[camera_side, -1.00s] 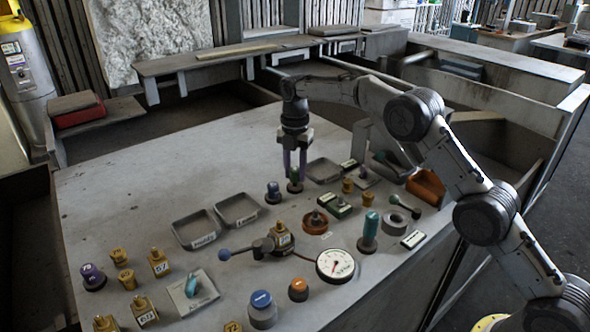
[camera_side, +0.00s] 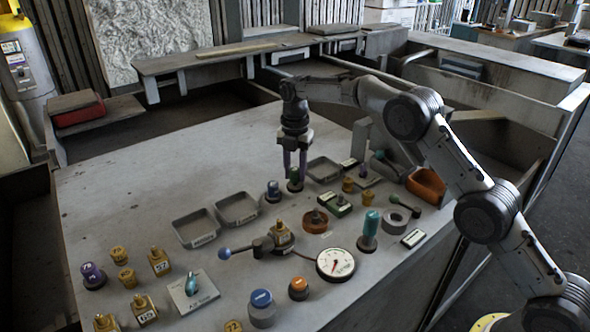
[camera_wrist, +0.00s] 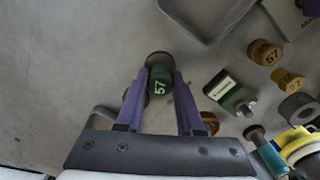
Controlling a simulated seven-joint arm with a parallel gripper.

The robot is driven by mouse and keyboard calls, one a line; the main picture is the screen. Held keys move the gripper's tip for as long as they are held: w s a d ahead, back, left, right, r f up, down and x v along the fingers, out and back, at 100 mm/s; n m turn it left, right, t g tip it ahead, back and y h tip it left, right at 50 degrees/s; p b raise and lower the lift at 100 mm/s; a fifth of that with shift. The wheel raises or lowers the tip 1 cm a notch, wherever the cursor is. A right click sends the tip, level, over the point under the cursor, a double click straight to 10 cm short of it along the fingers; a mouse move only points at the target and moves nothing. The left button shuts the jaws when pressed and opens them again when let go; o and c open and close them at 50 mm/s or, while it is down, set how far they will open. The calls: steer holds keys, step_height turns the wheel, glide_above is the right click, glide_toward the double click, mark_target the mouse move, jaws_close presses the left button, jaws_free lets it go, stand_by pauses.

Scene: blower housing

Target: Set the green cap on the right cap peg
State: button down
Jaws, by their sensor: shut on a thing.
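The green cap (camera_wrist: 158,84), marked 57, sits between the purple fingertips of my gripper (camera_wrist: 160,78) in the wrist view. In the side view the green cap (camera_side: 295,174) shows small between the fingers of my gripper (camera_side: 295,170), which point straight down. My gripper is shut on the cap. A dark round peg base (camera_side: 295,187) is directly under the cap, and its rim also shows past the cap in the wrist view (camera_wrist: 159,57). Whether the cap is fully seated is hidden. A blue-grey cap stands on another peg (camera_side: 273,191) to the left.
Two shallow grey trays (camera_side: 195,240) lie left of the pegs; another tray (camera_side: 323,158) lies just behind right. A green block (camera_side: 338,208), a brass fitting with a lever (camera_side: 281,238) and a gauge (camera_side: 335,264) stand in front. The table's far left is clear.

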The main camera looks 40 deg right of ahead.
steer(key=shift+f, duration=0.7)
steer(key=shift+c, duration=0.3)
jaws_free()
steer(key=shift+r, duration=3.75)
